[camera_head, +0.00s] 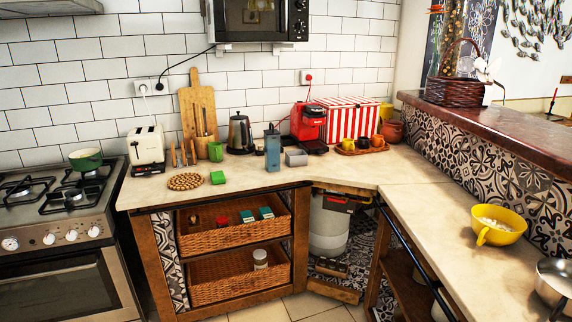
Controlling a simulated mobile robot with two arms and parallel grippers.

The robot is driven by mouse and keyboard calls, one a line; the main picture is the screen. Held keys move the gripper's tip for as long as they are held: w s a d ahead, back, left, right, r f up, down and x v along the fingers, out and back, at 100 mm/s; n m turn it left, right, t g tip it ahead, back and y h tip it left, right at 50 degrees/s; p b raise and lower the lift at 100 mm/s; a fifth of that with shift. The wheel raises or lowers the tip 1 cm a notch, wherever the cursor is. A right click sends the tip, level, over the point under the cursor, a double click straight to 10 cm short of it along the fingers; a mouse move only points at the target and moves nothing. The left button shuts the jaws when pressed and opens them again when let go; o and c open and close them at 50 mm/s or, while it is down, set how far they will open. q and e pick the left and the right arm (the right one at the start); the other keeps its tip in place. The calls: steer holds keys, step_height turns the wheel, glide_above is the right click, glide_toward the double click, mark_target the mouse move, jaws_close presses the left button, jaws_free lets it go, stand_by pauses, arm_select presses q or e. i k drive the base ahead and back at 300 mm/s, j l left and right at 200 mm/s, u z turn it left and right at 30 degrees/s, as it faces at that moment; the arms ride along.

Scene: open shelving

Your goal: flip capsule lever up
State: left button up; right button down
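A red capsule coffee machine (309,121) stands upright on the corner countertop, against the tiled wall. Its front and a dark lower part show. The lever is too small in this view to tell its position. Neither of my grippers is in view, and nothing of my arms shows.
The countertop (345,178) is clear at its front. A stove (55,225) stands left.

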mark_target(313, 109)
steer(key=i, duration=2.9)
steer(key=z, duration=0.5)
